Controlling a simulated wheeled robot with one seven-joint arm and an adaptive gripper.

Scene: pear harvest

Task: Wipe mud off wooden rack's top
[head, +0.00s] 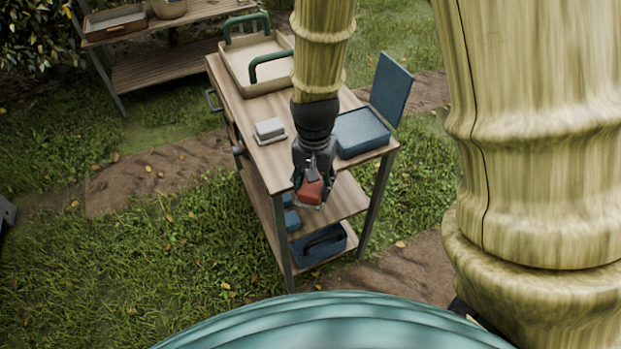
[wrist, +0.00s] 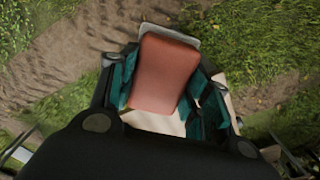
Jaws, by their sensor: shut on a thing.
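The wooden rack (head: 265,165) stands on the grass, its long top running away from me. My gripper (head: 312,180) is at the top's near end and hides part of it. It is shut on a red-brown block (head: 308,193) with a pale layer at its edge, perhaps a sponge or brush. In the wrist view the red-brown block (wrist: 163,75) sits between the dark green finger pads of my gripper (wrist: 165,95). Grass and soil show beyond it. I cannot tell whether the block touches the rack. I can make out no mud on the visible part of the top.
On the rack's top are a beige tray (head: 237,68) with green handles, a small grey-white block (head: 270,128) and a blue box (head: 362,135) with a raised lid (head: 391,88). Blue containers (head: 320,245) sit on the lower shelves. Another wooden rack (head: 165,72) stands behind left.

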